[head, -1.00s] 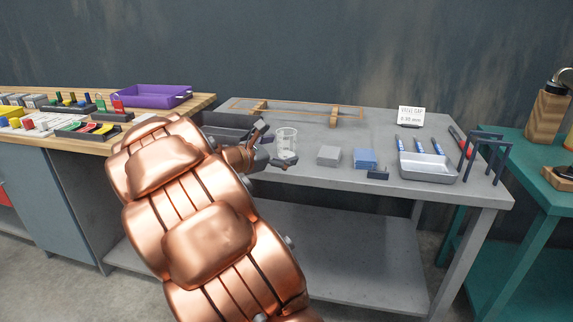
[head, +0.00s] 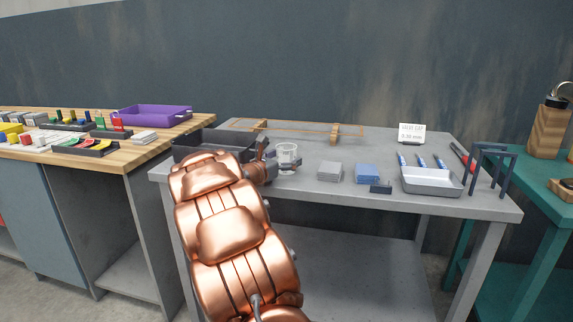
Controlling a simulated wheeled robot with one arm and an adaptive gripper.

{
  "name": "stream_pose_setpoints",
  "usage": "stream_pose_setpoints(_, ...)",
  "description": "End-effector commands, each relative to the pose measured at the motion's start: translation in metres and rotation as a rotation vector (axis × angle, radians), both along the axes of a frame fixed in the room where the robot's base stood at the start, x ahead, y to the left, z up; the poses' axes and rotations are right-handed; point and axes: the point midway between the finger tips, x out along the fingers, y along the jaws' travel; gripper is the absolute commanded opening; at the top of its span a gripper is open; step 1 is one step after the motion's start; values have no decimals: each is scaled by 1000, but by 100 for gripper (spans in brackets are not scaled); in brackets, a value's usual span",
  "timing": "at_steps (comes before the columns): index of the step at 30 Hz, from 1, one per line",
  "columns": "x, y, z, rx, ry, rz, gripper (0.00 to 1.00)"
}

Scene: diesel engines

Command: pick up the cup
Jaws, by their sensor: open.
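The cup (head: 288,155) is a clear, glass-like beaker standing upright on the grey metal table (head: 325,201), near its left front part. My gripper (head: 276,158) is at the end of my copper-coloured arm, right at the cup's left side. Its fingers are open, one behind and to the left of the cup, the other in front of its lower part. I cannot tell whether a finger touches the cup.
Right of the cup lie a grey stack (head: 329,172), a blue stack (head: 367,173) and a small dark block (head: 381,187). A metal tray (head: 432,181) stands farther right. A dark bin (head: 203,140) is behind my arm on the left. A wooden frame (head: 335,134) lies at the back.

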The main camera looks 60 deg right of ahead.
Motion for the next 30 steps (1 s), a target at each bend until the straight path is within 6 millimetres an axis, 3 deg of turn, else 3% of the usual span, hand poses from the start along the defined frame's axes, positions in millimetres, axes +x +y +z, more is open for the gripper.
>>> stream_pose_setpoints(4,-1,-13,0,1,-3,0,91)
stream_pose_setpoints(12,-1,-15,1,0,-2,0,91)
stream_pose_setpoints(30,-1,-15,0,0,-2,0,29)
